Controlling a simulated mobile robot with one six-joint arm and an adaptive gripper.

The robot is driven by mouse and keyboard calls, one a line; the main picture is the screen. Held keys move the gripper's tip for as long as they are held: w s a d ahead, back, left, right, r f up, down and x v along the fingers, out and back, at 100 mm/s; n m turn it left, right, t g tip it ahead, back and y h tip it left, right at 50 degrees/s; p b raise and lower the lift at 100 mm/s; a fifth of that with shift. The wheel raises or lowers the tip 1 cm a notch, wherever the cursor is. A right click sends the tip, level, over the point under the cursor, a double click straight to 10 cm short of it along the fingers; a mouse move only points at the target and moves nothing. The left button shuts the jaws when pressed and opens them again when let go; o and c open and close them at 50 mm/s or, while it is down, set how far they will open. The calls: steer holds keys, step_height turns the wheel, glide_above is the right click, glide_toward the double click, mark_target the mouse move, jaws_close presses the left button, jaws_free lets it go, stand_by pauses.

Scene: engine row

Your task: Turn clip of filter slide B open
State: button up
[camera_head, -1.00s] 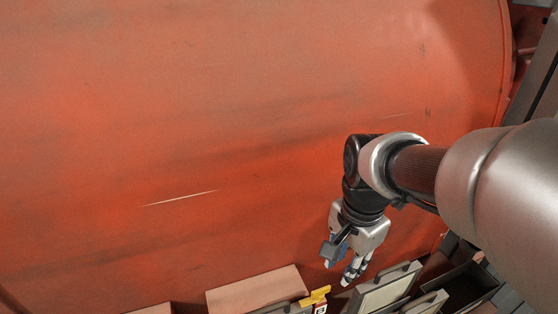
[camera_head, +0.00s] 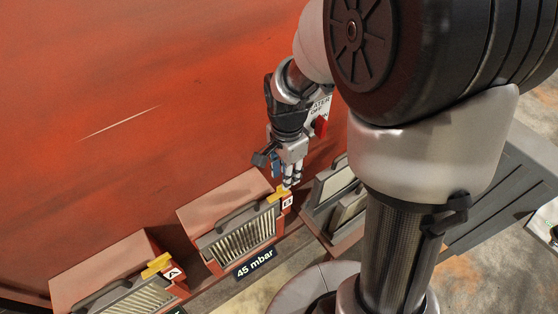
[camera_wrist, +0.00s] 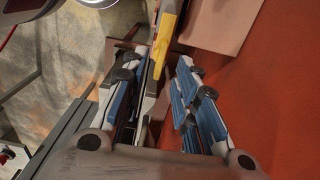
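Filter slide B (camera_head: 238,243) is a grey-framed grille with a handle, set in a reddish housing, in the lower middle of the head view. Its yellow clip (camera_head: 275,196) lies at the upper right corner, beside the B label (camera_head: 287,202). My gripper (camera_head: 291,187) points down at the clip's right end. In the wrist view my gripper (camera_wrist: 158,64) is open, its blue-padded fingers apart, with the yellow clip (camera_wrist: 164,45) in line with the gap between them. Whether the fingers touch the clip cannot be told.
Slide A (camera_head: 140,298) with its own yellow clip (camera_head: 157,265) is at lower left. A red switch (camera_head: 320,126) on a white plate is close right of my wrist. Grey filter frames (camera_head: 333,180) stand right of slide B. A red wall (camera_head: 150,70) fills the back.

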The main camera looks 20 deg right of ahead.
mark_target(280, 190)
steer(key=shift+f+b, duration=0.4)
steer(key=shift+f, duration=1.65)
steer(key=shift+c, duration=0.3)
jaws_close()
